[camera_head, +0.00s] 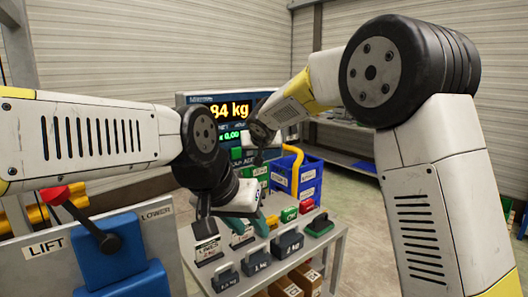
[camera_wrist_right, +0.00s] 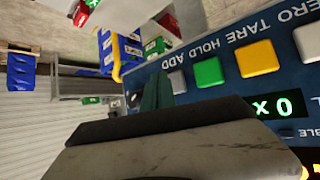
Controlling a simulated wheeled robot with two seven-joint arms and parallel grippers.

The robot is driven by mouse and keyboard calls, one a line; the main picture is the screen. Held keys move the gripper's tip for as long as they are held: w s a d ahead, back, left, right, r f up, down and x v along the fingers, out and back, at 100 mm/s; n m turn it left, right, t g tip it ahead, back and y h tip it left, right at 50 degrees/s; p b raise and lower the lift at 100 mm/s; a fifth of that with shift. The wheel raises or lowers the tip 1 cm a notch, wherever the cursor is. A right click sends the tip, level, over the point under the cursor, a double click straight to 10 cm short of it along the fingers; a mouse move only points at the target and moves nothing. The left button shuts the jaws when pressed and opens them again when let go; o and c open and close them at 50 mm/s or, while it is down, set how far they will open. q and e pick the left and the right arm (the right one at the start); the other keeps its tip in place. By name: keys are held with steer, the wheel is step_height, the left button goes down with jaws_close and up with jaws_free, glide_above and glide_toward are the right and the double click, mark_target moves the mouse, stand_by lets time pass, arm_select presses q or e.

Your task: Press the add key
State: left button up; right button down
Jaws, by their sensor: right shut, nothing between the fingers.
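The scale's blue panel (camera_wrist_right: 225,65) shows upside down in the right wrist view, with a row of keys. The grey key (camera_wrist_right: 178,82) beside the word ADD is at the left end of the row. My right gripper (camera_wrist_right: 155,92) is shut and empty, its green fingertips just left of the grey key in the picture. I cannot tell whether they touch the panel. In the head view the scale display (camera_head: 228,110) is lit, and my right wrist hides part of it. My left gripper (camera_head: 262,222) is low over the table; its jaw opening is unclear.
Several dark labelled weights (camera_head: 287,243) stand on the grey table. Blue bins (camera_head: 308,178) are behind it. A lift control box (camera_head: 115,250) with a red-knobbed lever is at the lower left. A yellow key (camera_wrist_right: 258,58) and a green key (camera_wrist_right: 208,72) sit beside the grey one.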

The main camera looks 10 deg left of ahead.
steer(key=shift+a, duration=0.1)
stand_by(0.7)
steer(key=shift+w+a, duration=0.25)
steer(key=shift+w+a, duration=0.25)
steer(key=shift+a, duration=0.05)
stand_by(0.7)
stand_by(0.4)
steer(key=shift+s+d, duration=0.55)
steer(key=shift+d, duration=0.1)
steer(key=s+d, duration=0.1)
steer(key=d, duration=0.1)
steer(key=s+d, duration=0.2)
stand_by(0.3)
stand_by(0.4)
